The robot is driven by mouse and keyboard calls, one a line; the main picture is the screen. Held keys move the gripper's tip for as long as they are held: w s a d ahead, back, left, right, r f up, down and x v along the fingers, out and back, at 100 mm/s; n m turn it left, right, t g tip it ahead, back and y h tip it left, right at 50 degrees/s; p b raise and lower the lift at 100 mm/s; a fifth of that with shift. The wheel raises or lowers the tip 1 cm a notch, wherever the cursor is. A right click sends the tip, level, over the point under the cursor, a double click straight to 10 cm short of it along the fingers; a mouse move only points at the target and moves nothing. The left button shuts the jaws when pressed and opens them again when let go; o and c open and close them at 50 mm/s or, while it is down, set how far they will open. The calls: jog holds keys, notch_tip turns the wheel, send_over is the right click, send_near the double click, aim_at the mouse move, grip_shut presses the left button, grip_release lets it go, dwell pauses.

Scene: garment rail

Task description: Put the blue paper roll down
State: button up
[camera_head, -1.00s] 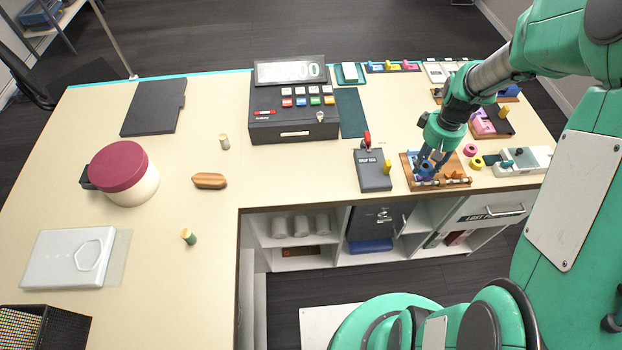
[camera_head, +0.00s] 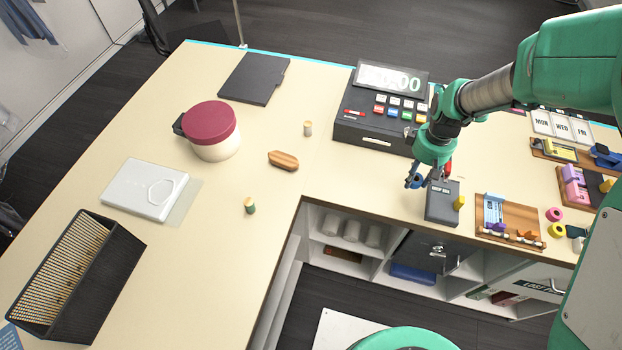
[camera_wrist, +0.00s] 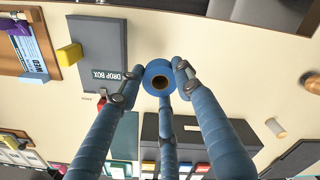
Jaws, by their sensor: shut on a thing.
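The blue paper roll (camera_wrist: 149,72) is a small blue ring with a dark hollow core, held at the fingertips of my gripper (camera_wrist: 155,80) in the wrist view. In the head view the roll (camera_head: 415,181) shows at the tips of my gripper (camera_head: 427,178), just left of the grey drop box (camera_head: 442,203). My gripper is shut on the roll. It is over the counter (camera_head: 350,185) in front of the cash register (camera_head: 383,122). I cannot tell the exact height of the roll above the counter.
A wooden tray (camera_head: 523,221) with a blue-and-white item stands right of the drop box. Pink (camera_head: 554,214) and yellow (camera_head: 556,230) rolls lie beyond it. A brown clip-shaped object (camera_head: 283,160) and small spools lie to the left.

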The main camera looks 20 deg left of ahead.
jog(key=s+a+n+p, duration=0.1)
jog(key=s+a+n, duration=0.35)
jog(key=a, duration=0.95)
jog(key=s+a+n, duration=0.4)
jog(key=s+a, duration=0.1)
jog(key=a, duration=0.9)
jog(key=s+a+n, duration=0.6)
jog(key=s+a, duration=1.1)
jog(key=a, duration=0.1)
jog(key=f, duration=0.5)
jog(key=shift+w+d+f+p, duration=0.1)
jog(key=shift+w+d+p, duration=0.05)
jog(key=shift+d+p, duration=0.25)
jog(key=shift+a, duration=0.1)
jog(key=w+a, duration=0.2)
jog(key=a, duration=0.2)
jog(key=w+a+f, duration=0.1)
jog(key=w+a, duration=0.2)
jog(key=a, duration=0.2)
jog(key=w+a, duration=0.3)
jog(key=a, duration=0.1)
jog(key=shift+w+a+f, duration=0.15)
jog(key=shift+a+f, duration=0.1)
jog(key=shift+a, duration=0.1)
jog(key=shift+f, duration=0.1)
